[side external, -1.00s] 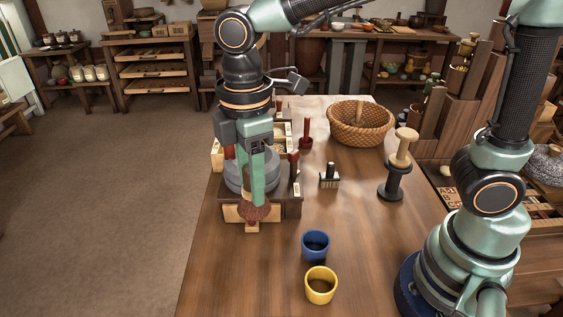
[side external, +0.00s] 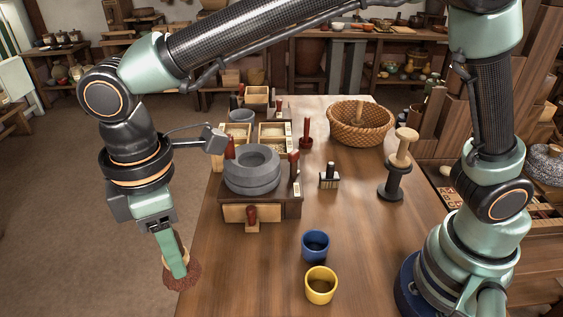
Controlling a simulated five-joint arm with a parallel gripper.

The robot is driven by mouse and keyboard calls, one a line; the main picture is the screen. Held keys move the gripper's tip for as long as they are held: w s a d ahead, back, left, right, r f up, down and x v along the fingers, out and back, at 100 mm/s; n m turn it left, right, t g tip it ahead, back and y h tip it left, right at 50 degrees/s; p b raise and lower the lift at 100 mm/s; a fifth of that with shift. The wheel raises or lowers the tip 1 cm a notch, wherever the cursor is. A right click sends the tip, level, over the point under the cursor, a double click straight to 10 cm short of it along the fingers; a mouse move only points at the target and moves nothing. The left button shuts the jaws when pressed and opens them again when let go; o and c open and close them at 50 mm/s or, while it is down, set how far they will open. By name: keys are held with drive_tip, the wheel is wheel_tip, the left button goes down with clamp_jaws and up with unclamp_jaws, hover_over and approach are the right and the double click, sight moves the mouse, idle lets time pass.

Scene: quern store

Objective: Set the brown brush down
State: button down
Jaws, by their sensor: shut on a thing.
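The brown brush (side external: 185,280) has round reddish-brown bristles and a pale upper part. My gripper (side external: 176,258) is shut on it, with the bristles pointing down. Gripper and brush are at the left edge of the wooden table (side external: 255,285), near the front of the picture. The brush overlaps the edge in this view. I cannot tell whether the bristles touch the table or hang above it. My fingers hide part of the brush's upper part.
A grey stone quern (side external: 252,180) stands on a wooden box with a drawer. Right of it are a dark-handled brush (side external: 329,176), a blue cup (side external: 315,246), a yellow cup (side external: 320,285), a spool-like stand (side external: 393,182) and a wicker basket (side external: 350,135). The table's front left is clear.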

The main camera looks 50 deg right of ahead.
wheel_tip(320, 180, down, 16)
drive_tip(key=shift+r, duration=0.25)
drive_tip(key=shift+f, duration=0.15)
drive_tip(key=shift+c, duration=2.2)
unclamp_jaws()
